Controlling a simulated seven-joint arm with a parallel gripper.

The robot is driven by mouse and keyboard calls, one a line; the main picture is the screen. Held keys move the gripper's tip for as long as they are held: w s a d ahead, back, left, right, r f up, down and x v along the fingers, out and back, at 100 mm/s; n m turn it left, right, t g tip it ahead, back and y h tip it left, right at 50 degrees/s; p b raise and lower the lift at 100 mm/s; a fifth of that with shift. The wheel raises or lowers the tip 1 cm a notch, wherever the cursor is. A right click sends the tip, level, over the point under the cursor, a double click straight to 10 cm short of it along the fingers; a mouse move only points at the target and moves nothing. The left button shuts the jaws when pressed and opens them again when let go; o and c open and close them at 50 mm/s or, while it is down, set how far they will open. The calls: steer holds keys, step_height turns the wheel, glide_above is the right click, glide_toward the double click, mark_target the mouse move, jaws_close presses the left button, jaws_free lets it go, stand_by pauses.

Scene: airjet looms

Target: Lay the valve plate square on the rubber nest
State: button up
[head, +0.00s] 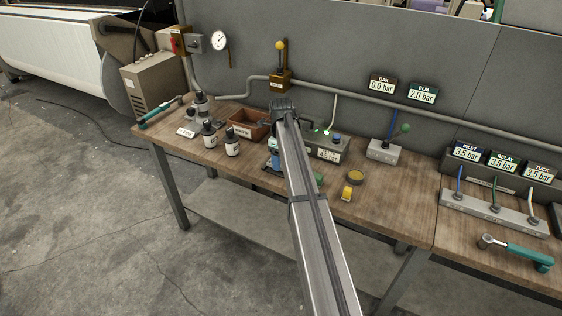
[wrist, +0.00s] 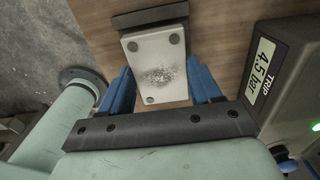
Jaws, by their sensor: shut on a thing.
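The valve plate appears to be the pale plate (wrist: 154,58) with dark round spots near its corners and a speckled grey patch. In the wrist view it sits between the blue fingers of my gripper (wrist: 160,84), which is shut on it. A dark block (wrist: 150,17) lies at the plate's far edge; I cannot tell whether it is the rubber nest or whether the two touch. In the head view my gripper (head: 273,158) is low over the bench, mostly hidden by my arm. The plate and nest cannot be made out there.
Right of my gripper stands the grey TRIP box (head: 326,148), its display (wrist: 261,68) reading 4.5 bar. A round yellowish dish (head: 356,177) and a yellow item (head: 347,193) lie at the right.

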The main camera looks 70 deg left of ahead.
steer(key=shift+f, duration=0.65)
steer(key=shift+f, duration=0.15)
steer(key=o, duration=1.2)
step_height(320, 180, up, 12)
steer(key=shift+r, duration=0.15)
